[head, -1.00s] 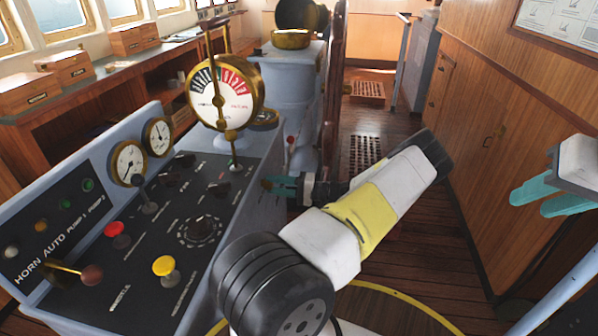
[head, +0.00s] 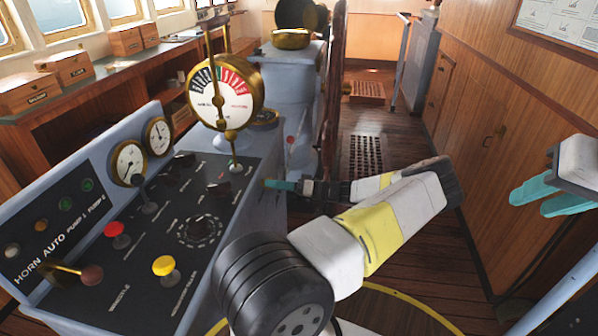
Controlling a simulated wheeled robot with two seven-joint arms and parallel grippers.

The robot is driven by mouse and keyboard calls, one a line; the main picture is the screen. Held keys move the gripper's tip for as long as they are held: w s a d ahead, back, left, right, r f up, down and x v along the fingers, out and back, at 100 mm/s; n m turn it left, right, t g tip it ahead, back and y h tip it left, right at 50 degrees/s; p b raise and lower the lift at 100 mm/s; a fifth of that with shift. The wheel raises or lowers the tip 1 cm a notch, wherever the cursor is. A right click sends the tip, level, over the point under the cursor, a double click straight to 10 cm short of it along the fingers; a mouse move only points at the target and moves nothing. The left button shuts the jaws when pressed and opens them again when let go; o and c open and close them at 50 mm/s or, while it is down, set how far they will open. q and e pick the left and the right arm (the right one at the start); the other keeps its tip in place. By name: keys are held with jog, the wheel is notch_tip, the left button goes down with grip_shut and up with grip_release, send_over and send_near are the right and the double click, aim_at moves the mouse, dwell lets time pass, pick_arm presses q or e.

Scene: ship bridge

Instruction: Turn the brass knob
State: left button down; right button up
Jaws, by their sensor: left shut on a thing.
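The brass knob (head: 264,182) is on the right side of the grey console, and only a small sliver of it shows at the teal fingertips. My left gripper (head: 272,184) is shut on it, reaching in from the right of the console. The fingers look edge-on and hide most of the knob, so its angle cannot be read. My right gripper (head: 545,194) is open and empty at the right edge, away from the console, with a gap between its teal fingers.
The console top (head: 150,225) carries a yellow button (head: 164,266), a red button (head: 116,236), a black dial (head: 200,231), small gauges and levers. A large brass-rimmed telegraph dial (head: 225,98) stands behind it. Open wooden floor lies to the right.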

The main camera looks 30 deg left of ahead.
dwell(0.3)
pick_arm(q)
jog(key=shift+f, duration=0.1)
jog(key=c, duration=0.9)
grip_release()
jog(key=shift+d, duration=0.1)
jog(key=v, duration=0.7)
jog(key=shift+d, duration=0.35)
